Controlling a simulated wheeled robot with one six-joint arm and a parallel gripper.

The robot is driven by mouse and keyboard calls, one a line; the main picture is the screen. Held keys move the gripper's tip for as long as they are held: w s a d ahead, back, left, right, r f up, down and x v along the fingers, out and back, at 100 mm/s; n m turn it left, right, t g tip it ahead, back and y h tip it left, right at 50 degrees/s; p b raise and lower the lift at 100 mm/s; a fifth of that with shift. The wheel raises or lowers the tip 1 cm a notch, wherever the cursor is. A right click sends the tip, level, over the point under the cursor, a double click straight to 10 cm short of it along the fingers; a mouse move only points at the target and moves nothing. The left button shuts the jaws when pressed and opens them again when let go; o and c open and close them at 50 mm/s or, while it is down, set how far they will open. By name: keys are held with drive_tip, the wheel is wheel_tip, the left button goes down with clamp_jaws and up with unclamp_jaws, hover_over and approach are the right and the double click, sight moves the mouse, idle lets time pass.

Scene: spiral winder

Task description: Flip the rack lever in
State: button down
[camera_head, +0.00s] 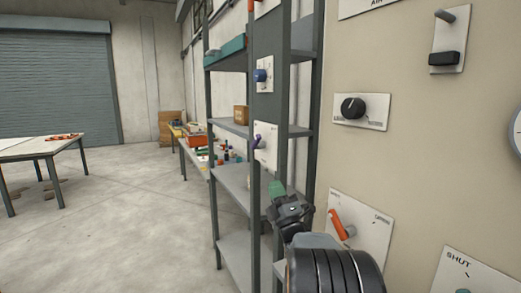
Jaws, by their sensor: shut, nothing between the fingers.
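My gripper (276,189), with green fingertips, is at the lower middle of the head view. It is shut and empty. It points up, in front of the grey rack. A white plate (267,151) on the rack's dark upright carries a small purple lever (258,141). The lever is above and slightly left of my fingertips, and a gap shows between them in the picture. How far apart they are in depth, I cannot tell.
Above is another plate with a blue knob (260,76). The beige wall at right holds an orange lever (341,224), a black dial (353,107) and a black-handled switch (444,58). Grey rack shelves (235,183) stand behind my gripper. The floor at left is open before a table (40,148).

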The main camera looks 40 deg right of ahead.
sight(257, 142)
drive_tip(key=p+x, duration=0.5)
drive_tip(key=x, duration=0.9)
drive_tip(key=shift+f+p, duration=0.1)
drive_tip(key=shift+p, duration=0.3)
